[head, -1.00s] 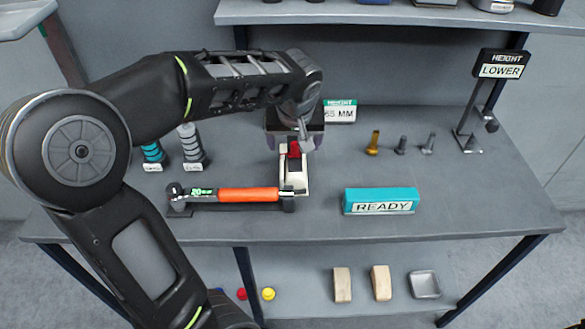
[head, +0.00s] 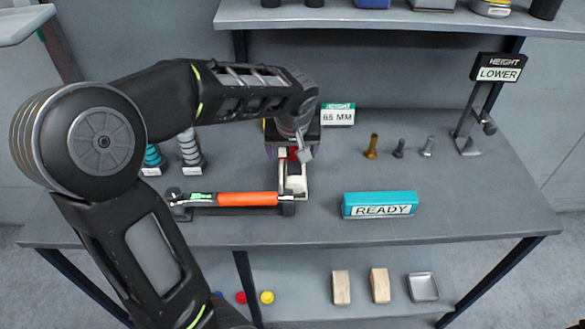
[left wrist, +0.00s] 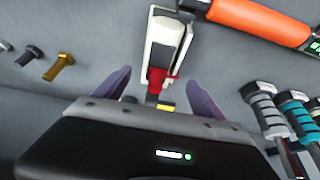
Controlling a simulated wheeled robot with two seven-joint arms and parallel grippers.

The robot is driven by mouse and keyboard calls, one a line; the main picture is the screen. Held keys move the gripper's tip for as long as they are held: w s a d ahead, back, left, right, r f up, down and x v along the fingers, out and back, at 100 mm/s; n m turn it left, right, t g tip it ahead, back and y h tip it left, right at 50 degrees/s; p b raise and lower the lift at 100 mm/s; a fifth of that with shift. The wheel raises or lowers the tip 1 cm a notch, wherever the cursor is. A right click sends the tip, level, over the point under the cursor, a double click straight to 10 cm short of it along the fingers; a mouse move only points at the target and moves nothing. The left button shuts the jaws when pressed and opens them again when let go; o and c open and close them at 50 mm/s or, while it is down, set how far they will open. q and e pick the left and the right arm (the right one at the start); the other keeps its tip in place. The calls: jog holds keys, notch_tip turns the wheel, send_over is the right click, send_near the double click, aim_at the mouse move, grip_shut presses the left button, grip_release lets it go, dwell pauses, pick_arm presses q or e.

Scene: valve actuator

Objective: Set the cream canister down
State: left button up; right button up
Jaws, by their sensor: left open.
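My left gripper (head: 291,152) is over the middle of the bench. Its purple fingers stand apart in the left wrist view (left wrist: 157,80), open, with nothing clearly gripped. A cream-white piece with a grey inset (head: 296,184) and a red part sits just in front of the fingers; it also shows in the left wrist view (left wrist: 166,38). The red part (left wrist: 157,78) is between the fingertips, and I cannot tell whether they touch. I cannot tell whether this piece is the cream canister; no other cream canister is clear. My right gripper is out of view.
An orange-handled torque wrench (head: 246,198) lies left of the cream piece. A teal READY block (head: 380,205) is to the right. Several bolts (head: 398,148) and a HEIGHT LOWER sign (head: 499,68) stand farther right. Two grey-and-teal handled tools are at left. The bench's right front is clear.

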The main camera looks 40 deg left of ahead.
aim_at(292, 158)
pick_arm(q)
jog(key=p+x, duration=0.1)
jog(key=x, duration=0.4)
jog(key=shift+d, duration=0.1)
dwell(0.4)
grip_shut()
dwell(0.8)
